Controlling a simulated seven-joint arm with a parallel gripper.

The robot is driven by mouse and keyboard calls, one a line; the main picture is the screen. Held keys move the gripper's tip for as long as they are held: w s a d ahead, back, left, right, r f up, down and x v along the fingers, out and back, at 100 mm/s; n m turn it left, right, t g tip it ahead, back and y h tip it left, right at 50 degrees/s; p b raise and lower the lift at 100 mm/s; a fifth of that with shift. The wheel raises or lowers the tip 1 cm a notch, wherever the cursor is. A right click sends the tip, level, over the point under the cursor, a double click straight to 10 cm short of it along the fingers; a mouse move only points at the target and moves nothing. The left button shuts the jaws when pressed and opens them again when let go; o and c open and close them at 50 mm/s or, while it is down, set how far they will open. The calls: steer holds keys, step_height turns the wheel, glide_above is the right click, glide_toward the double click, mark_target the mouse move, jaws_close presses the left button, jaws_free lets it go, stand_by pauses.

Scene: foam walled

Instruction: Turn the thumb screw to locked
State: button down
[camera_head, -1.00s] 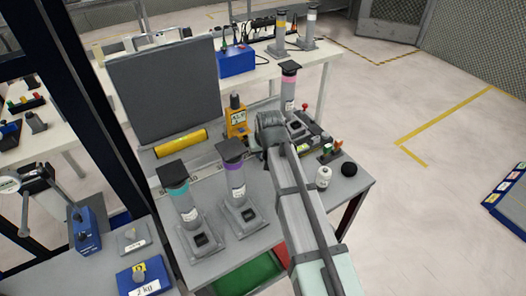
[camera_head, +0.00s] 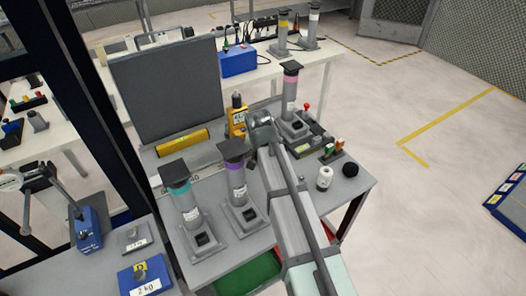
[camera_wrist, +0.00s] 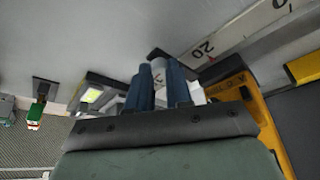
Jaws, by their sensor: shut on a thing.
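My gripper shows in the wrist view (camera_wrist: 160,72) with its two blue fingers close together on a small pale piece (camera_wrist: 159,66). This piece may be the thumb screw, but the fingers cover most of it and its turn position cannot be read. A dark piece (camera_wrist: 157,52) shows just beyond the fingertips. In the head view my wrist hides most of the gripper and whatever it holds, to the right of the yellow device (camera_head: 237,120).
A ruled strip (camera_wrist: 225,40) lies close beyond the fingers. Purple-banded (camera_head: 236,180) and teal-banded (camera_head: 183,200) columns stand left of my arm. A pink-banded column (camera_head: 290,90) stands behind it.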

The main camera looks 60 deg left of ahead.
steer(key=c, duration=1)
jaws_free()
steer(key=shift+c, duration=0.2)
steer(key=shift+r, duration=0.15)
step_height(320, 180, up, 10)
